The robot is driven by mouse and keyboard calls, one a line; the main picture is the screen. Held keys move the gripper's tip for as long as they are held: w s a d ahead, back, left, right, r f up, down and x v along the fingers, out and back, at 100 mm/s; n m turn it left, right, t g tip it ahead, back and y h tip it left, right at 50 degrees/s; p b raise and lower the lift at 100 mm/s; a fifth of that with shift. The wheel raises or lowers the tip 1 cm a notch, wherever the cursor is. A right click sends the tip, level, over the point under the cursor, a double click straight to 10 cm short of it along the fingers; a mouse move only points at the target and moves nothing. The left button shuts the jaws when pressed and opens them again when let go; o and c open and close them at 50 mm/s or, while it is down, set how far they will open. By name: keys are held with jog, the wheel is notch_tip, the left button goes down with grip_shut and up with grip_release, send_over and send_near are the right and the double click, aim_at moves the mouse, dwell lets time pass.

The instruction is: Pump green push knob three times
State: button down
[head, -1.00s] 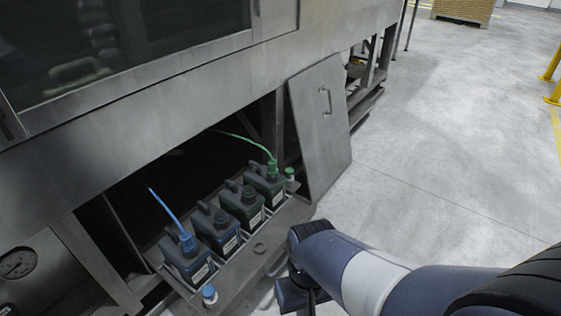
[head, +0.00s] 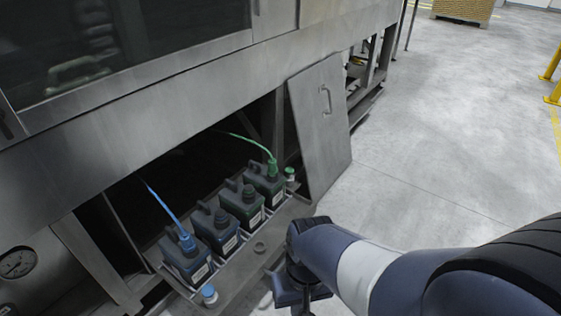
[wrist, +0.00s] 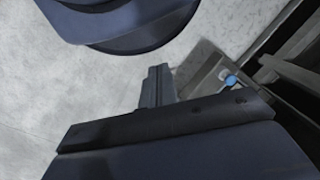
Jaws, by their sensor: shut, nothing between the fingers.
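The green push knob (head: 290,173) is a small green-topped cap at the far right end of the metal tray, beside the jug with the green hose. A similar blue push knob (head: 209,293) stands at the tray's near left end. It also shows in the wrist view (wrist: 231,80). My gripper (wrist: 158,72) is shut and empty in the wrist view, with grey floor beyond its fingertips. In the head view the fingers are not clearly visible; my wrist is in front of the tray, apart from the green knob. The green knob is not visible in the wrist view.
The tray (head: 262,262) holds several dark jugs in a row under the washer body (head: 150,105). A blue hose (head: 163,208) and a green hose (head: 250,141) rise from the end jugs. A grey panel (head: 318,130) leans just right of the tray.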

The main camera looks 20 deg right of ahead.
jog(key=w+a+f+m+t+y+b, duration=0.1)
jog(key=w+a+f+m+y+b, duration=0.2)
jog(key=w, duration=0.4)
jog(key=w+f+m+t+y, duration=0.25)
jog(key=w+m, duration=0.25)
jog(key=w, duration=0.3)
jog(key=w+d+f+m+t+b, duration=0.1)
jog(key=w+d+f+m, duration=0.2)
jog(key=w+m, duration=0.1)
jog(key=w+d+f+m+t, duration=0.2)
jog(key=w+d+f+m, duration=0.1)
jog(key=w, duration=0.4)
jog(key=shift+f+m+b, duration=0.35)
jog(key=shift+f+m, duration=0.25)
jog(key=shift+w+t, duration=0.15)
jog(key=shift+t, duration=0.1)
